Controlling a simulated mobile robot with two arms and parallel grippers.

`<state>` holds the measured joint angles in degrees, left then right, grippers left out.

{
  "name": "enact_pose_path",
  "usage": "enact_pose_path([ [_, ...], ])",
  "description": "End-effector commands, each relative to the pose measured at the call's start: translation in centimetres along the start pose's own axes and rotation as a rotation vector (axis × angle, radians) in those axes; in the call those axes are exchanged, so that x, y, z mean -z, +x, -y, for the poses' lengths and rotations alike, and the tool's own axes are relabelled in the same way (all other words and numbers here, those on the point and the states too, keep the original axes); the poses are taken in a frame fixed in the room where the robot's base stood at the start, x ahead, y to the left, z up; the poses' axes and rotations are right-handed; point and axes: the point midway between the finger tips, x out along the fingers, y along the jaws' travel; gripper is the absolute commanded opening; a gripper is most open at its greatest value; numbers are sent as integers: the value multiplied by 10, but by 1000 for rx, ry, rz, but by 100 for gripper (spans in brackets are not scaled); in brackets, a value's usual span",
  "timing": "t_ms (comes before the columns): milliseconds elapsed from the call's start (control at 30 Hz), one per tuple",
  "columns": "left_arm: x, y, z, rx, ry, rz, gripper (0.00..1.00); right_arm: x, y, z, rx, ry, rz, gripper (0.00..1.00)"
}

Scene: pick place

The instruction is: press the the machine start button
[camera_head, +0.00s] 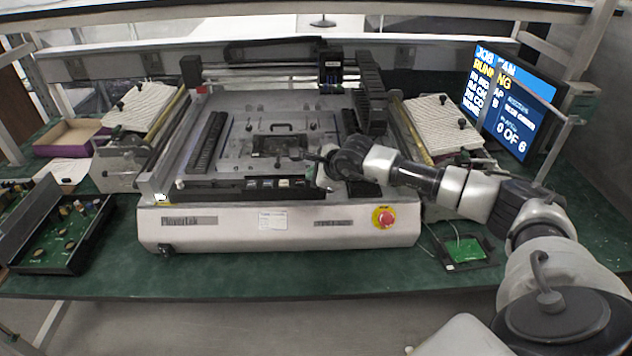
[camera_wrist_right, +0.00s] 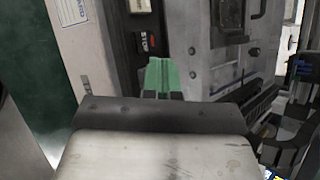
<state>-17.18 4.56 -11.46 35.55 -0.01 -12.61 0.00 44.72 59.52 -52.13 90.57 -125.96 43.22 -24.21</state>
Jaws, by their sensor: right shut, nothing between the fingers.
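The machine (camera_head: 240,220) is a large pale bench unit with a dark row of buttons (camera_head: 275,183) along its front top edge. I cannot tell in the head view which one is the start button. My right gripper (camera_head: 318,157) reaches in from the right over the machine, just behind the right part of this row. In the right wrist view the green fingertips (camera_wrist_right: 163,75) are together and empty. They are close to a dark button with small white lettering (camera_wrist_right: 147,42); a paler button (camera_wrist_right: 139,6) lies beyond it. Contact cannot be told. My left gripper is out of view.
A red emergency knob (camera_head: 383,217) is on the machine's front right. A monitor (camera_head: 510,100) stands at the right. A black tray (camera_head: 60,230) with parts is at the left, and a small green board (camera_head: 463,250) lies at the right. The front table strip is clear.

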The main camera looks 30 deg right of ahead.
Motion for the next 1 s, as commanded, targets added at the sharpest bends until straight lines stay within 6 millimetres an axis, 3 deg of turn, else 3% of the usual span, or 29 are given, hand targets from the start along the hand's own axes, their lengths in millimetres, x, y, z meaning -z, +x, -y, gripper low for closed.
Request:
enact_pose_path([
  [767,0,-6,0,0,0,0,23,-9,-13,10,0,0,0,0],
  [1000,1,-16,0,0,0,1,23,-20,-27,20,1,0,0,0],
])
